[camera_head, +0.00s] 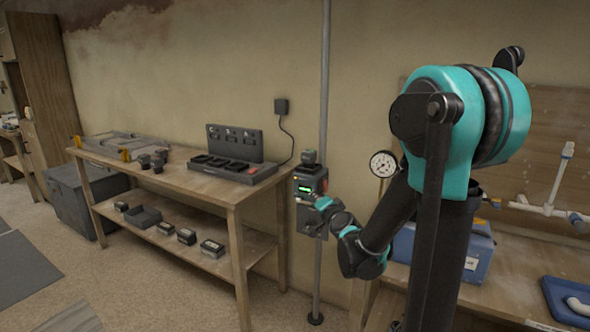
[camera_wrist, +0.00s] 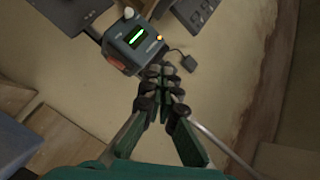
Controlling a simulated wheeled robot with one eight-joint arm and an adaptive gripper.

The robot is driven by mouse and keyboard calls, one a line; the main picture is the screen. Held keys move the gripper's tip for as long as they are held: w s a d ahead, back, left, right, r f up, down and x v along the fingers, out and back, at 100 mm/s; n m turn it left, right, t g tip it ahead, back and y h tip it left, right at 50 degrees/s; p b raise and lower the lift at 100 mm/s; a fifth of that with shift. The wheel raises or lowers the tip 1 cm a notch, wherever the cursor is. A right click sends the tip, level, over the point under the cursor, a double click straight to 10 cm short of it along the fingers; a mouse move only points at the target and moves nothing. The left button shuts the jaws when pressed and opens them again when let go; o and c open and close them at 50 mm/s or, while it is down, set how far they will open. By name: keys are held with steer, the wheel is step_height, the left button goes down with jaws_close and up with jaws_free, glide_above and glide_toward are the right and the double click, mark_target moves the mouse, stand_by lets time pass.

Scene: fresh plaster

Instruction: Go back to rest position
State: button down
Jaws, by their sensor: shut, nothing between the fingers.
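My arm, teal and black, stands at the right in the head view and reaches down and left toward the middle. My gripper (camera_wrist: 163,85) is shut and empty in the wrist view, its black fingertips together. In the head view its fingers are small and partly hidden by the arm. A dark box with a lit green display (camera_head: 308,190) is mounted on the grey pole. It also shows ahead of the fingertips in the wrist view (camera_wrist: 136,42). I cannot tell whether the fingertips touch it.
A wooden bench (camera_head: 190,179) at the left bears a charger rack (camera_head: 236,168) and small dark tools. Its lower shelf holds several dark blocks. A grey pole (camera_head: 324,90) stands in the middle. A blue box (camera_head: 478,250) and a blue tray (camera_head: 552,290) are on the right bench. Floor at front left is mostly open.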

steer(key=s+d+f+n+g+h, duration=0.1)
steer(key=s+d+f+n+g, duration=0.2)
steer(key=s+f, duration=0.3)
steer(key=s+d+f+n+g+h, duration=0.2)
steer(key=s+d+f+g, duration=0.2)
steer(key=s, duration=1)
steer(key=s+d+f+n+g+h, duration=0.1)
steer(key=s+d+f+n+g, duration=0.2)
steer(key=s+f, duration=0.5)
steer(key=shift+s+d+f+n+g, duration=0.35)
steer(key=shift+s+d+g, duration=0.4)
steer(key=shift+s+g, duration=0.35)
steer(key=shift+w, duration=0.15)
